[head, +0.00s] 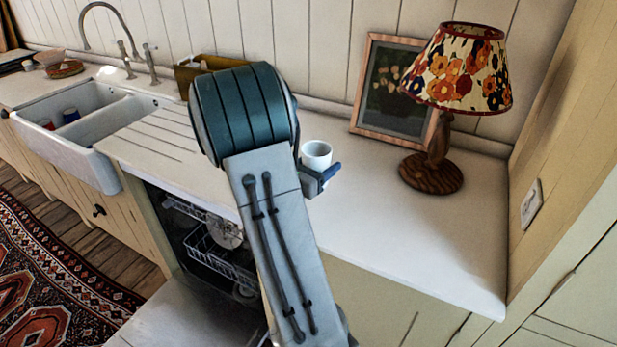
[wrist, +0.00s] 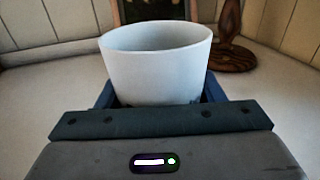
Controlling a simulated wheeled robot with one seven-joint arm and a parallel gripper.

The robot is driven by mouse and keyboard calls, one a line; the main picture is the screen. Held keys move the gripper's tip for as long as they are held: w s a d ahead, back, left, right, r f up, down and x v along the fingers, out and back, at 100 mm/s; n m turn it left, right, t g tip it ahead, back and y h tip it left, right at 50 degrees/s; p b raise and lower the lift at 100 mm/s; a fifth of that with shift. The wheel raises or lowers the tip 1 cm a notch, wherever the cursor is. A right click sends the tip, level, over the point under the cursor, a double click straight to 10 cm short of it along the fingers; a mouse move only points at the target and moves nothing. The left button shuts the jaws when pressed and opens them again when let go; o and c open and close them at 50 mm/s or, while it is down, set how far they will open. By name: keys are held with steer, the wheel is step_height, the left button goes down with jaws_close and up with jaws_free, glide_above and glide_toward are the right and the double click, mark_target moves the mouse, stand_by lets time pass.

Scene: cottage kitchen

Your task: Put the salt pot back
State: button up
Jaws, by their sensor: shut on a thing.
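A white pot (head: 316,155), open at the top and upright, is at my gripper (head: 322,176) over the worktop. In the wrist view the same pot (wrist: 155,62) stands between the two blue fingers of my gripper (wrist: 158,92), which is shut on it. Its rim faces up and the inside looks empty from this angle. No label shows on it. The pot's base is hidden by my gripper, so I cannot tell whether it touches the worktop. My arm covers part of the worktop in the head view.
A lamp with a floral shade (head: 460,68) and a framed picture (head: 392,88) stand at the back right. The worktop (head: 420,240) is clear in front of them. A double sink (head: 85,125) is at the left. An open dishwasher (head: 215,250) with racks is below the worktop.

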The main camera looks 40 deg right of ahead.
steer(key=w+f, duration=0.1)
steer(key=w+a+f, duration=0.1)
steer(key=w, duration=0.1)
steer(key=shift+w+f, duration=0.1)
steer(key=shift+w, duration=0.1)
steer(key=shift+f+p, duration=0.4)
steer(key=shift+f, duration=1.6)
steer(key=shift+f, duration=0.15)
steer(key=o, duration=1)
